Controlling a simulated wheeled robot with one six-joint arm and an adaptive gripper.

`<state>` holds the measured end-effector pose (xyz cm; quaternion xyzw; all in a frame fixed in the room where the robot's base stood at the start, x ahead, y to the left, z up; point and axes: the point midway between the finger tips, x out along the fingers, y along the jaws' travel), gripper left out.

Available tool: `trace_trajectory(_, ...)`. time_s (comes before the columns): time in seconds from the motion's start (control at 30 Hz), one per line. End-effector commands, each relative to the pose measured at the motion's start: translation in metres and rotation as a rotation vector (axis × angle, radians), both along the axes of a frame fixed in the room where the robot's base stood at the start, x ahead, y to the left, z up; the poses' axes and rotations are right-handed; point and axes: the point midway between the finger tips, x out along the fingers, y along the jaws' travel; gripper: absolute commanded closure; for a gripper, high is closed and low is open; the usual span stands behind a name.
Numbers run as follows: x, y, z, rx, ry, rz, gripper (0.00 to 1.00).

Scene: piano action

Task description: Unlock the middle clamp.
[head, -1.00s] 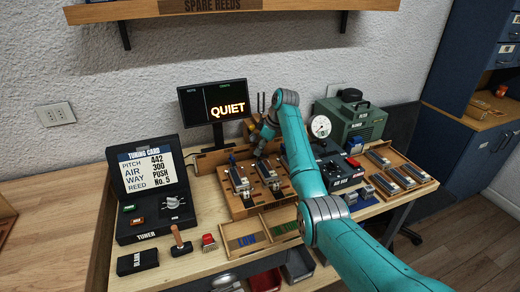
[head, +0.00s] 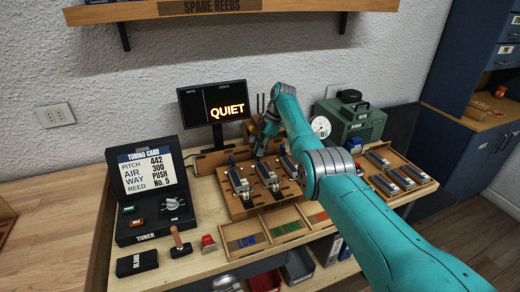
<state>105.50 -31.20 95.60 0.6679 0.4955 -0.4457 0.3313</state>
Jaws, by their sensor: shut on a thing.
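A wooden fixture (head: 244,207) with three metal reeds side by side stands mid-bench. A clamp with a blue handle (head: 232,160) shows behind the left reed, and another blue handle (head: 282,149) shows behind the right one. The middle reed (head: 266,172) lies between them. My gripper (head: 260,151) points down at the back end of the middle reed, at the middle clamp. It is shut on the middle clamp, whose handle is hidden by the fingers.
A monitor (head: 213,104) reading QUIET stands close behind my gripper. The tuner (head: 147,200) is at the left, with a wood-handled tool (head: 179,241) before it. Sorting bins (head: 262,243) lie in front, a green compressor (head: 352,128) at back right. My arm covers the right middle.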

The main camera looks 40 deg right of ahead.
Motion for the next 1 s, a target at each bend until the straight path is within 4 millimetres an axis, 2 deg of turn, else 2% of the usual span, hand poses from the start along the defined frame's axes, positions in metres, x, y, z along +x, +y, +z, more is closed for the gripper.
trace_trajectory(0.6,0.0,0.0011,-0.0015,0.001,0.002,0.03,1.0)
trace_trajectory(0.63,0.0,0.0011,-0.0016,0.001,0.002,0.03,0.73)
trace_trajectory(0.7,0.0,0.0011,-0.0015,0.001,0.002,0.03,0.56)
trace_trajectory(1.0,0.0,0.0002,-0.0001,0.0,0.001,0.03,0.55)
